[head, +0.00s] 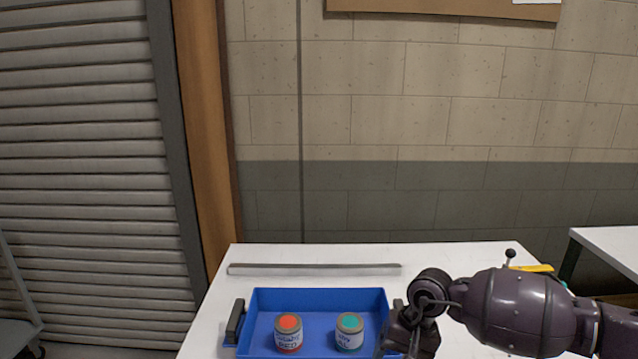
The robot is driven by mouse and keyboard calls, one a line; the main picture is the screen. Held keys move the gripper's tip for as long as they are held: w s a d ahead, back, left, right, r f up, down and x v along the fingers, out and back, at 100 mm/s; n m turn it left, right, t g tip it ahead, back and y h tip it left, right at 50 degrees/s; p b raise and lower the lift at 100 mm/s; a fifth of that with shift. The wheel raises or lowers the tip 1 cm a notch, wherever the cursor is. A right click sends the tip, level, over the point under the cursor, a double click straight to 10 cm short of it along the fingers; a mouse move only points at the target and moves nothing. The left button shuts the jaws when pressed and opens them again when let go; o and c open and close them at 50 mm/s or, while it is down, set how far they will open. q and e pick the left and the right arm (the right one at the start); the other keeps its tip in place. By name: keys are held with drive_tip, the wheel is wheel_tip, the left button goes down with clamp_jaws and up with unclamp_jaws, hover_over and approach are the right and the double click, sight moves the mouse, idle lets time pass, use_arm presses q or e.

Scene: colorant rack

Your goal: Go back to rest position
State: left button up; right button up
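My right gripper (398,340) hangs at the end of my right arm, which comes in from the right. It is at the right edge of a blue tray (320,299) on the white table. Its fingers are dark and small, and I cannot tell whether they are open or shut. A can with a red-orange top (288,334) and a can with a teal top (349,332) stand upright in the tray, side by side and apart. My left gripper is not in view.
A grey bar (314,269) lies on the white table (440,257) behind the tray. A yellow item (533,268) lies at the back right, partly behind my arm. Another white table (615,246) stands at the right. The tray has a dark handle (235,321) on its left.

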drive_tip(key=s+a+r+m+t+y, duration=0.1)
drive_tip(key=s+a+m+y, duration=0.4)
drive_tip(key=a+m+y, duration=0.25)
drive_tip(key=s+a+r+m+y, duration=0.1)
drive_tip(key=s+a+m+y, duration=0.3)
drive_tip(key=a+m+y, duration=0.4)
drive_tip(key=d+f+m+t+h, duration=0.2)
drive_tip(key=d+m+t+h, duration=0.45)
drive_tip(key=m, duration=1.05)
drive_tip(key=d+f+m+t+h, duration=0.3)
drive_tip(key=d+m+t, duration=0.6)
drive_tip(key=m, duration=0.8)
drive_tip(key=s+d+f+m+g+h, duration=0.4)
drive_tip(key=s+d+f+m+h, duration=0.5)
drive_tip(key=m, duration=1)
drive_tip(key=s+d+f, duration=0.3)
drive_tip(key=s, duration=0.1)
drive_tip(key=shift+d+f, duration=0.3)
drive_tip(key=shift+d, duration=0.05)
